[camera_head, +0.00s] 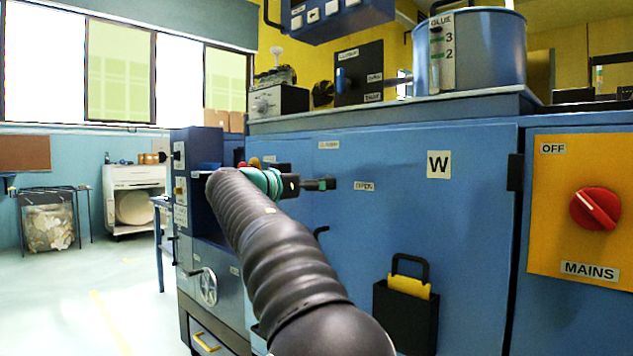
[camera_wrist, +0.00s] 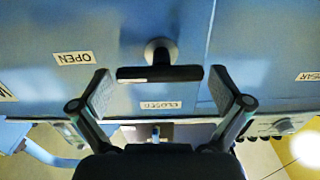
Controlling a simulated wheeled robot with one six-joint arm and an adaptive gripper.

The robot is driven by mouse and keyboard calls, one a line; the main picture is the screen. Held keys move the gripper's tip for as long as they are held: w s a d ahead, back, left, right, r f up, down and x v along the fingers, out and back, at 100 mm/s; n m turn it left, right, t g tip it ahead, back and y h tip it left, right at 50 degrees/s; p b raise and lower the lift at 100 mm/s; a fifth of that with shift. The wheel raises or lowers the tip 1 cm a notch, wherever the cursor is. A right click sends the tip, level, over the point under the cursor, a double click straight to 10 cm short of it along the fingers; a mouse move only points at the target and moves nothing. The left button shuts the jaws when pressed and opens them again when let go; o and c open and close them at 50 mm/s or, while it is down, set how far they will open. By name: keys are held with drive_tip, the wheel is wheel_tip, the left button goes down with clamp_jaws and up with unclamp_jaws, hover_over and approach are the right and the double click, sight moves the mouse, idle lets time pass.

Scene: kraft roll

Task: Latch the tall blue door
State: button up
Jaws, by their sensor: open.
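The tall blue door (camera_head: 425,230) carries a W sign and stands in front of me, looking flush with the machine front. Its latch is a black bar handle (camera_wrist: 160,74) on a round shaft, lying level in the wrist view. An OPEN label (camera_wrist: 73,58) is off one end of the bar, and a CLOSED label (camera_wrist: 161,105) is off its side. My gripper (camera_wrist: 165,88) is open, with one finger on each side of the bar, apart from both ends. In the head view my arm partly hides the gripper, close to the door.
A black pocket with a yellow-edged handle (camera_head: 407,300) hangs low on the door. A yellow MAINS panel with a red knob (camera_head: 596,208) is to the right. A glue pot (camera_head: 480,50) stands on top. Open floor (camera_head: 80,290) lies to the left.

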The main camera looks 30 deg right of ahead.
drive_tip(key=shift+w+d, duration=0.15)
drive_tip(key=shift+d, duration=0.2)
drive_tip(key=shift+c, duration=0.3)
drive_tip(key=c, duration=0.9)
drive_tip(key=shift+o, duration=0.2)
drive_tip(key=shift+n, duration=0.3)
drive_tip(key=n+p, duration=0.1)
drive_tip(key=n, duration=0.2)
drive_tip(key=shift+r+n, duration=0.15)
drive_tip(key=shift+n, duration=0.15)
drive_tip(key=n+p, duration=0.1)
drive_tip(key=n, duration=0.1)
drive_tip(key=n+p, duration=0.1)
drive_tip(key=n, duration=0.2)
drive_tip(key=shift+w+a+n, duration=0.1)
drive_tip(key=shift+w+n, duration=0.1)
drive_tip(key=shift+n, duration=0.1)
drive_tip(key=n+p, duration=0.1)
drive_tip(key=n, duration=0.2)
drive_tip(key=shift+n+p, duration=0.3)
drive_tip(key=shift+p, duration=0.1)
drive_tip(key=shift+w+n+p, duration=0.1)
drive_tip(key=shift+n+p, duration=1.1)
drive_tip(key=shift+n, duration=1)
